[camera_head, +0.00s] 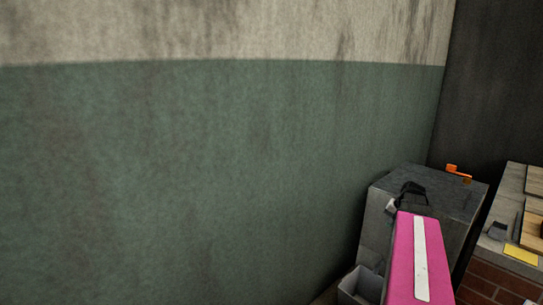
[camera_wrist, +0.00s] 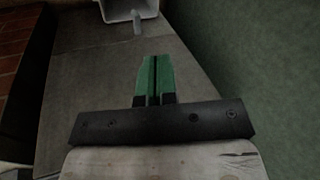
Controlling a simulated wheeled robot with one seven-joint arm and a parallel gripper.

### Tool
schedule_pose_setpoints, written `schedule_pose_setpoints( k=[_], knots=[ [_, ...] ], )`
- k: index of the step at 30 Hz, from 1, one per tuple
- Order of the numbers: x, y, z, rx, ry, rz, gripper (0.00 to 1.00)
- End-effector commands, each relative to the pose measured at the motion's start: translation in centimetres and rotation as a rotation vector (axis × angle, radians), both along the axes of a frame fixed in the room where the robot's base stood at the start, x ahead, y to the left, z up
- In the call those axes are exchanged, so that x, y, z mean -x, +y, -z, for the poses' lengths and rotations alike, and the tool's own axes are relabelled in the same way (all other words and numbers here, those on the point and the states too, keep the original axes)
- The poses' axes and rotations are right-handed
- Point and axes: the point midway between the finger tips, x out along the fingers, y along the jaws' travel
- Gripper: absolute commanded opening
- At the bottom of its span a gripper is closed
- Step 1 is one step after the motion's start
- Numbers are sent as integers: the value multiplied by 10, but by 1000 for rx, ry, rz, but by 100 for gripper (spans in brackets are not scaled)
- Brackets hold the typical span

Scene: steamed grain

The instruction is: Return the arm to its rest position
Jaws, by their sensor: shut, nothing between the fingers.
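My gripper (camera_wrist: 156,62) shows in the wrist view with its two green fingers pressed together. Nothing is between them, and they point up the picture over a dark grey surface. In the head view, my pink arm with a white stripe rises from the bottom right edge, in front of a grey block (camera_head: 440,190). The fingers cannot be made out in that view.
A pale open bin (camera_head: 360,286) stands left of my arm. An orange item (camera_head: 458,172) is at the block's back edge. A brick-fronted counter (camera_head: 488,276) with boards and a yellow sheet (camera_head: 521,254) is at right. A green-and-cream wall (camera_head: 200,170) fills the left.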

Motion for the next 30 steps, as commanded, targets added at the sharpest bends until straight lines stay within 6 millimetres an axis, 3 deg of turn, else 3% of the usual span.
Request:
schedule_pose_setpoints(
  k=[1,6,18,24,30],
  knots=[
    [4,27,10,12,18,-39,0],
    [13,96,39,61,68,-155,0],
    [63,238,94,193,166,-442,0],
    [92,284,112,252,198,-560,0],
    [103,301,119,279,209,-611,0]
  ],
)
